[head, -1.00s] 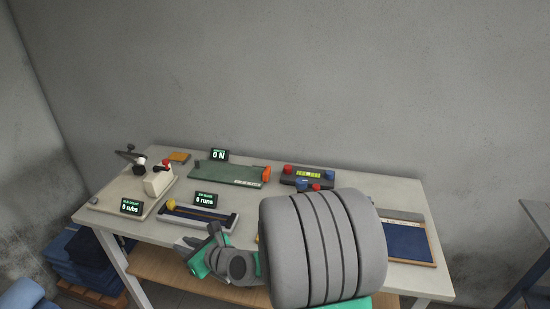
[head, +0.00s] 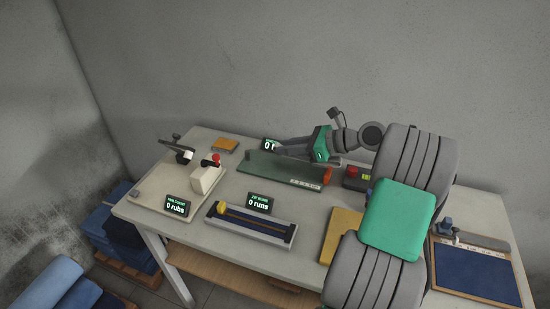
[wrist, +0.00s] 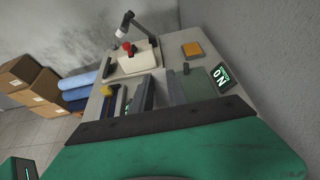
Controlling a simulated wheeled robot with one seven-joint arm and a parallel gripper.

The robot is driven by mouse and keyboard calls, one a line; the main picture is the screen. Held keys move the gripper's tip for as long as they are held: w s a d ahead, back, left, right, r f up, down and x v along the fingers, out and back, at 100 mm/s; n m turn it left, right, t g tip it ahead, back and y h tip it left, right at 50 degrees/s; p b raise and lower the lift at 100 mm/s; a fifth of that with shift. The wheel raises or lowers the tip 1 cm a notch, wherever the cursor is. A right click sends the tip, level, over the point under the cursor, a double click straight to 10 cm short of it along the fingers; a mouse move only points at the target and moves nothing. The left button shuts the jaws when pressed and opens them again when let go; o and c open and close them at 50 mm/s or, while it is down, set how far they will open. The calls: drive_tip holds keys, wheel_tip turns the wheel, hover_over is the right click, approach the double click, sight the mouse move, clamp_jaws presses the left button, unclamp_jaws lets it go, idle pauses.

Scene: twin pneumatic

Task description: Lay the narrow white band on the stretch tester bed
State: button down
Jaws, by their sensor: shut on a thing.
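The stretch tester (head: 285,170) is a long green bed with an orange-red end block at its right, on the back of the bench. Its small display (head: 269,144) is partly covered by my gripper. My gripper (head: 281,149) is over the far left part of the bed, pointing left, with its fingers shut. In the wrist view the green bed (wrist: 197,84) lies beyond the dark edge of my gripper, beside the display reading 0 N (wrist: 222,76).
In front of the tester is a zip rig (head: 250,226) with a yellow knob. A rub tester (head: 205,180) and an orange block (head: 225,145) stand left. A yellow pad (head: 342,235) lies front centre, a blue-topped board (head: 475,270) right. The wall is close behind the bench.

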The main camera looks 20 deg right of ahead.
drive_tip(key=w+a+f+p, duration=0.1)
drive_tip(key=w+f, duration=0.1)
drive_tip(key=w, duration=0.3)
drive_tip(key=w+a+f, duration=0.1)
drive_tip(key=w+f, duration=0.2)
drive_tip(key=w, duration=0.1)
hover_over(261, 163)
drive_tip(key=f, duration=0.4)
drive_tip(key=shift+s+d, duration=0.15)
drive_tip(key=shift+s, duration=0.15)
drive_tip(key=shift+w+f, duration=0.2)
drive_tip(key=shift+f, duration=0.05)
drive_tip(key=shift+w+a+f+p, duration=0.1)
drive_tip(key=shift+f+p, duration=0.25)
drive_tip(key=shift+f, duration=0.55)
drive_tip(key=shift+w+a+f+p, duration=0.1)
drive_tip(key=shift+f+p, duration=0.2)
drive_tip(key=shift+f, duration=0.55)
drive_tip(key=c, duration=1.3)
unclamp_jaws()
drive_tip(key=shift+f, duration=0.15)
